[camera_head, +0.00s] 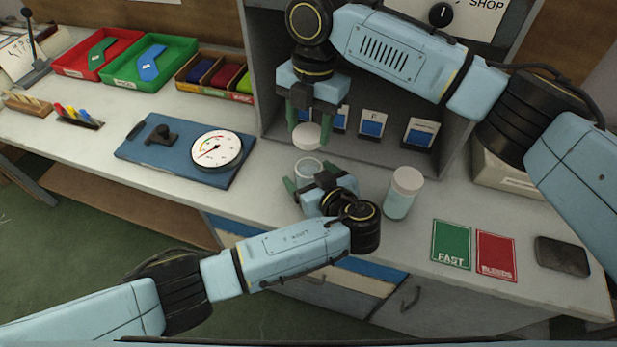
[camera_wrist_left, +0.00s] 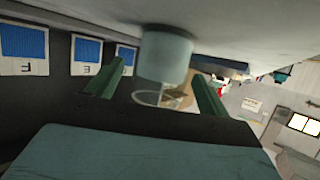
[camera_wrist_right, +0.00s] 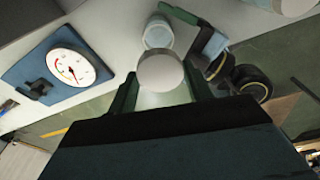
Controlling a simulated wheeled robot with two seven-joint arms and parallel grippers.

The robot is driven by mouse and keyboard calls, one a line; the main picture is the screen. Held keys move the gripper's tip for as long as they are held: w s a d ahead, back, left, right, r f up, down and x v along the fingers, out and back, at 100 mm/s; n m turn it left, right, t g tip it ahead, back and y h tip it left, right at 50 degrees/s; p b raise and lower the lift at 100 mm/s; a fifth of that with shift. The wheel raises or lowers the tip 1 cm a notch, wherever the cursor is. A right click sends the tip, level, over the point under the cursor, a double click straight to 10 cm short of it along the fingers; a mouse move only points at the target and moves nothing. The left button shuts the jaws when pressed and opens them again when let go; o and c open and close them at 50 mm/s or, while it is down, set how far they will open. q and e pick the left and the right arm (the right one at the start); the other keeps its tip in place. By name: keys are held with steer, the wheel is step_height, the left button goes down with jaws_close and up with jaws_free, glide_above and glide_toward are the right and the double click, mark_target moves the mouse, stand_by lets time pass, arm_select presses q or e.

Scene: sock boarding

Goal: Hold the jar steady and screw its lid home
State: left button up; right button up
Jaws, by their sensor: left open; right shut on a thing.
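An open, pale glass jar (camera_head: 309,166) stands upright on the bench near the shelf unit. My left gripper (camera_head: 309,181) is open, its green fingers on either side of the jar; the left wrist view shows the jar (camera_wrist_left: 165,55) between the spread fingers. My right gripper (camera_head: 304,122) is shut on a white lid (camera_head: 306,137) and holds it above the jar, apart from it. In the right wrist view the lid (camera_wrist_right: 160,70) is between the fingers, with the jar mouth (camera_wrist_right: 158,30) beyond it.
A second jar (camera_head: 402,195) with a white lid stands to the right. A blue board (camera_head: 140,150) with a dial gauge (camera_head: 216,150) lies to the left. Green and red cards (camera_head: 451,245) and a dark pad (camera_head: 562,257) lie at right. The grey shelf unit (camera_head: 258,60) is close behind.

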arm_select(q)
steer(key=shift+w+a+f, duration=0.25)
steer(key=shift+w, duration=0.2)
steer(key=c, duration=1.5)
arm_select(e)
steer(key=shift+f, duration=2.45)
steer(key=shift+f, duration=0.1)
steer(key=shift+f, duration=0.8)
steer(key=shift+f, duration=0.55)
